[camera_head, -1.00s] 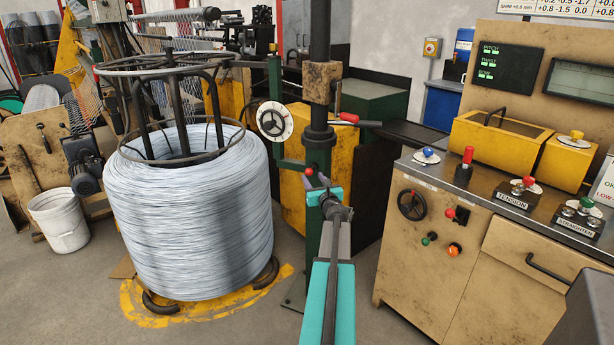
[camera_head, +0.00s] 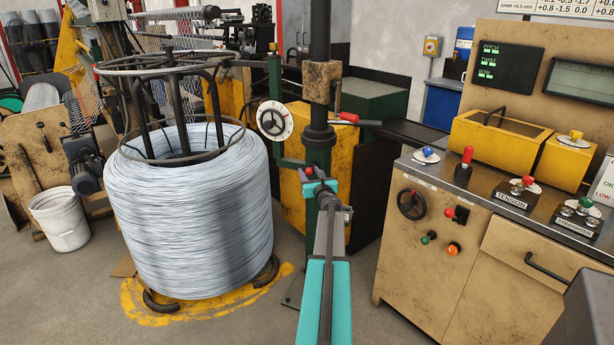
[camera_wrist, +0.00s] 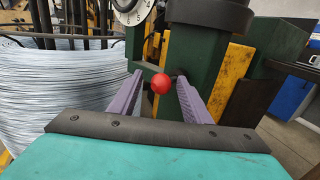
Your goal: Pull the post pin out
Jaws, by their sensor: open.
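The post pin shows as a red ball knob (camera_wrist: 160,83) in front of the dark green post (camera_wrist: 192,55) in the wrist view. The knob also shows in the head view (camera_head: 310,171), low on the post (camera_head: 319,150). My gripper (camera_wrist: 160,79) is open, with one purple finger on each side of the knob. A gap shows between the knob and each finger, so it is not gripped. The pin's shaft behind the knob is hidden. In the head view my arm reaches up to the post, and its end hides part of the post.
A large wire coil (camera_head: 190,220) stands close on the left. A white dial (camera_head: 275,121) and a red-handled lever (camera_head: 348,117) sit above the knob. A control cabinet (camera_head: 400,260) stands on the right. Clear floor lies in front of the coil.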

